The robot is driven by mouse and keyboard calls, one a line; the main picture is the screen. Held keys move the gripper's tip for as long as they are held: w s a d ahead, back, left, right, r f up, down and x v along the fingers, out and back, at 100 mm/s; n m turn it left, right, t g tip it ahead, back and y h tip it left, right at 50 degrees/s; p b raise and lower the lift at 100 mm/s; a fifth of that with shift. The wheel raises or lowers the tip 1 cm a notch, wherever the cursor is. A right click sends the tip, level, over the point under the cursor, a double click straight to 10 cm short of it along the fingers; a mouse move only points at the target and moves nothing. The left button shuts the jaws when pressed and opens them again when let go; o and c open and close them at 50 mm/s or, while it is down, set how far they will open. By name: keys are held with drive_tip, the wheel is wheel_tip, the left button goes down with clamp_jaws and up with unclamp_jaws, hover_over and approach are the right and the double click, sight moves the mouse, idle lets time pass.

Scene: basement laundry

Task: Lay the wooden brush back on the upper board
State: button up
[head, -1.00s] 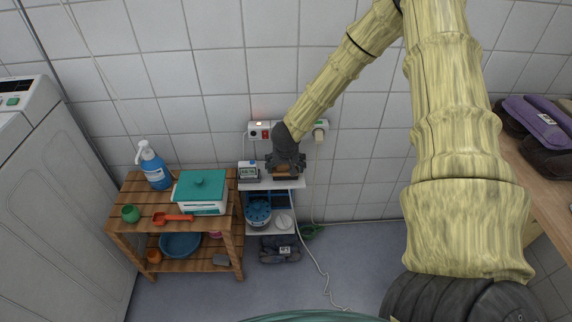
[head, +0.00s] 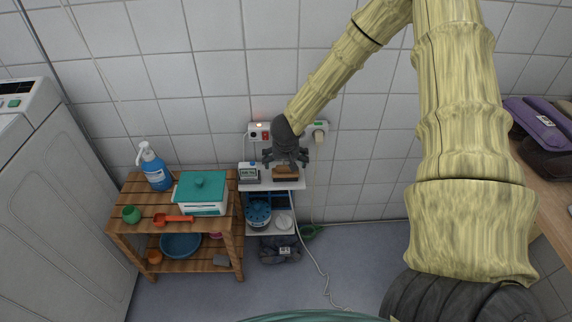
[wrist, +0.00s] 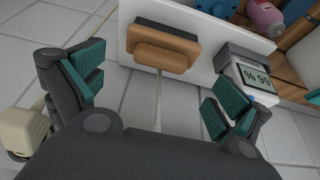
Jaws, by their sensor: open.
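The wooden brush (head: 286,172) lies on the white upper board (head: 270,185) of the small shelf against the wall, right of the device with a display. In the wrist view the brush (wrist: 163,46) shows a tan wooden body and a dark side, resting on the white board (wrist: 203,60). My gripper (head: 286,160) is just above the brush in the head view. In the wrist view my gripper (wrist: 150,97) has its teal-padded fingers spread wide, with nothing between the pads and the brush apart from them.
A display device (head: 249,173) stands on the board close left of the brush. A wall socket strip (head: 262,132) with a plug (head: 319,135) is behind my gripper. A wooden rack (head: 150,215) with a teal-lidded box (head: 201,193) stands to the left.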

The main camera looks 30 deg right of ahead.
drive_tip(key=p+v, duration=0.2)
drive_tip(key=v, duration=0.6)
drive_tip(key=s+a+f+n+g, duration=0.1)
drive_tip(key=s+a+f, duration=0.5)
drive_tip(key=s, duration=0.6)
drive_tip(key=s+a+f+n+g+y, duration=0.1)
drive_tip(key=s+a+f+n, duration=0.2)
drive_tip(key=s+a+f, duration=0.3)
drive_tip(key=s+a+f+n+g+y, duration=0.1)
drive_tip(key=s+a+f+n, duration=0.1)
drive_tip(key=s+a+f, duration=0.4)
drive_tip(key=s+f, duration=0.5)
drive_tip(key=s, duration=0.6)
drive_tip(key=shift+s+g, duration=0.3)
drive_tip(key=shift+g, duration=0.1)
drive_tip(key=shift+a, duration=0.15)
